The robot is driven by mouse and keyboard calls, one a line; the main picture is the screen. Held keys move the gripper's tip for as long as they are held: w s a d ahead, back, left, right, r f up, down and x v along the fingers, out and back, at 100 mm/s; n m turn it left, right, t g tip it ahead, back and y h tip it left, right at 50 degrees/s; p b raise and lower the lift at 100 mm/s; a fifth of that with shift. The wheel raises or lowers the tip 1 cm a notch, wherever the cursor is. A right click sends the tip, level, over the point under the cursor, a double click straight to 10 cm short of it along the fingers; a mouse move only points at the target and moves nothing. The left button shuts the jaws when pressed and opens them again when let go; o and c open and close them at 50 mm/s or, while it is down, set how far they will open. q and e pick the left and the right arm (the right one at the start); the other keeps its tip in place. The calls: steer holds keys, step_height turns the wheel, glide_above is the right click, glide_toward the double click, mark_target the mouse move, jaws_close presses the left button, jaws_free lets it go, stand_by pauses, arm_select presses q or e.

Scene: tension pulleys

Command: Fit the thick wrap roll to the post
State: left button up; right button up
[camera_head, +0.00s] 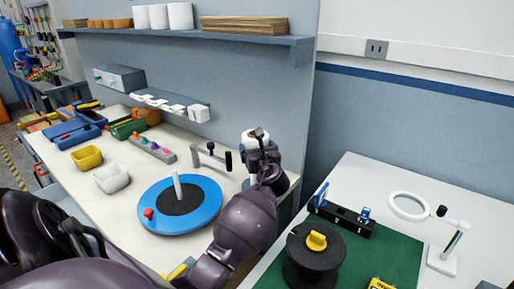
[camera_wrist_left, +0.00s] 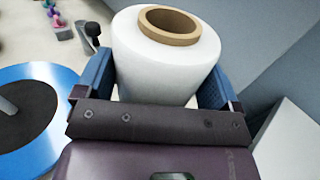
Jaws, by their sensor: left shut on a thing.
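The thick wrap roll (camera_head: 252,135) is white, with a brown card core that shows in the left wrist view (camera_wrist_left: 166,60). My left gripper (camera_head: 259,152) is shut on it, with a blue finger on each side, near the right end of the bench. The roll looks roughly upright, its core opening facing up; its lower part is hidden by the gripper. A white upright post (camera_head: 178,186) stands at the middle of a blue turntable (camera_head: 208,190) with a dark centre. The roll is to the right of the post and apart from it. My right gripper is not in view.
A bracket with a black-handled arm (camera_head: 212,154) stands between turntable and roll. A red knob (camera_head: 148,213) sits on the turntable's rim. White (camera_head: 110,178) and yellow (camera_head: 87,157) bins are at the left. A second table holds a black spool (camera_head: 312,262) and a magnifier (camera_head: 409,206).

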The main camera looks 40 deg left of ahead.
arm_select(q)
steer(key=shift+f, duration=0.55)
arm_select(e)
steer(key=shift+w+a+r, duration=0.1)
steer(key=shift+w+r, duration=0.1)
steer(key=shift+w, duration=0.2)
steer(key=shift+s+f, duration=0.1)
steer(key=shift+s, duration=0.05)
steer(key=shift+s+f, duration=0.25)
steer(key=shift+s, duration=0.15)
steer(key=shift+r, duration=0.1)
arm_select(q)
steer(key=shift+f, duration=0.1)
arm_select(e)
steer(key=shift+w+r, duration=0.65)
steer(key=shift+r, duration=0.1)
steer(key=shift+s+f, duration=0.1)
